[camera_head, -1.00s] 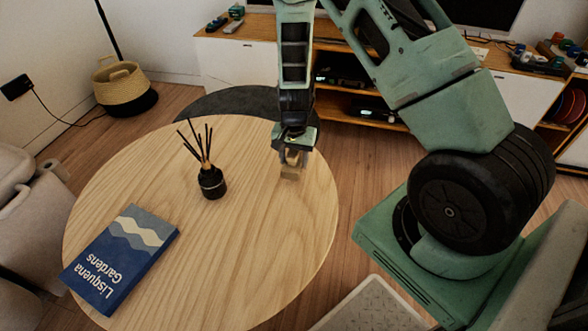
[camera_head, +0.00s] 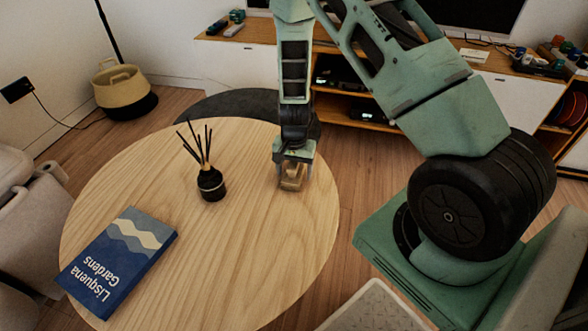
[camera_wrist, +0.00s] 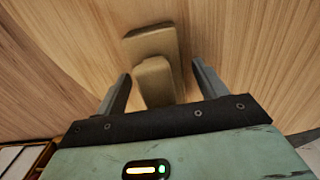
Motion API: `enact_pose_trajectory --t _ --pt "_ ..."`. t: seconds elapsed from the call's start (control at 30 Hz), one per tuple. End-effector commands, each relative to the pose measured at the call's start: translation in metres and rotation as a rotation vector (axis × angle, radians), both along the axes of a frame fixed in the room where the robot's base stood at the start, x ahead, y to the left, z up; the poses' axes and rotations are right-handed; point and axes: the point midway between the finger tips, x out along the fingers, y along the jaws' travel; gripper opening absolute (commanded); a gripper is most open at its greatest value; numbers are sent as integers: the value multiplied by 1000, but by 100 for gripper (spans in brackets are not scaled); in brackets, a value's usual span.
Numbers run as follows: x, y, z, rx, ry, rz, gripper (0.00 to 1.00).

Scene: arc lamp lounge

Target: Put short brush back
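The short brush (camera_head: 291,182) is a small tan, wooden-looking piece on the round table near its right edge. In the wrist view the brush (camera_wrist: 156,78) shows as a flat block with a narrower block rising from it toward the camera. My gripper (camera_head: 294,174) points down at the table with its fingers on either side of the brush. In the wrist view the gripper (camera_wrist: 161,88) is open, with a gap between each finger and the narrower block. The brush's underside is hidden.
The round wooden table (camera_head: 235,245) also bears a black reed diffuser (camera_head: 211,185) left of my gripper and a blue book (camera_head: 118,262) at the front left. A low cabinet (camera_head: 245,65) stands behind, and a basket (camera_head: 124,90) at the back left. The table's front right is clear.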

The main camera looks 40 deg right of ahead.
Motion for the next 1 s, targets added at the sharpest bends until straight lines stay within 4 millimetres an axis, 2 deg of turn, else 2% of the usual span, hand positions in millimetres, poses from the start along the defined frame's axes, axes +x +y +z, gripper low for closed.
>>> enact_pose_trajectory --t 0.17,0.6,0.83,0.93,1.0 --pt "0 0 12 1 -1 1 71" --pt "1 0 99 -1 -3 1 71" --pt "0 1 121 1 -1 3 71" --pt "-1 16 133 19 -4 46 71" --pt "-4 43 149 48 -12 128 71"
